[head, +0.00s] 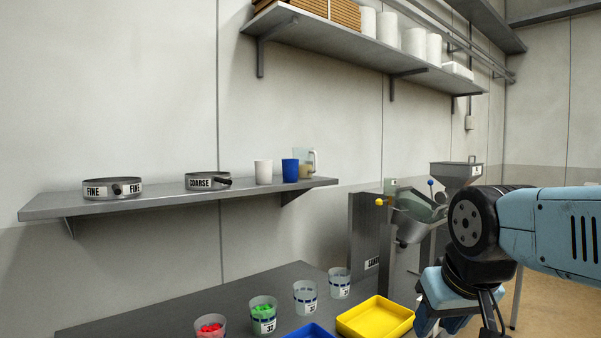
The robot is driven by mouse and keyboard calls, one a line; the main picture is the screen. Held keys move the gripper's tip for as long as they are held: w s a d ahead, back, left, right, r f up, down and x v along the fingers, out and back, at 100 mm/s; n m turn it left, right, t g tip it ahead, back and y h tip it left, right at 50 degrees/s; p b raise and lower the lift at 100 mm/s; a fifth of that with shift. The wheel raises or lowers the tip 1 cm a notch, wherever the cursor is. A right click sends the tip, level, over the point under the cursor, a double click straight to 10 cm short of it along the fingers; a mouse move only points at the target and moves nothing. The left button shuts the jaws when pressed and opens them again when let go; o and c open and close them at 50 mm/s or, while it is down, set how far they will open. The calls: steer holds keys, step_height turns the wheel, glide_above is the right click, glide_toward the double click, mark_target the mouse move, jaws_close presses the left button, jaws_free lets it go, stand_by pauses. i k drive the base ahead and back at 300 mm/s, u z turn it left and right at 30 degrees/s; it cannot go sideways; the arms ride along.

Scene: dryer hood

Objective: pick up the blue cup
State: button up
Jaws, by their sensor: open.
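The blue cup (290,171) stands upright on the lower wall shelf (160,196), near its right end. A white cup (263,172) stands just left of it, with a small gap. A clear jug (312,160) with tan contents stands close behind it on the right and is partly hidden by it. My gripper (440,329) is at the lower right, below shelf height and well to the right of the cup. It is pointed down, empty as far as I can see, and its fingertips are partly cut off by the bottom edge.
Two sieves marked FINE (112,189) and COARSE (207,181) sit on the same shelf. Below are several labelled beakers (305,297), a yellow tray (376,318) and a blue tray (310,332). A hopper machine (455,172) stands behind my arm. An upper shelf (360,47) overhangs.

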mark_target(289, 167)
steer(key=u, duration=0.15)
steer(key=i, duration=0.9)
steer(key=z, duration=0.05)
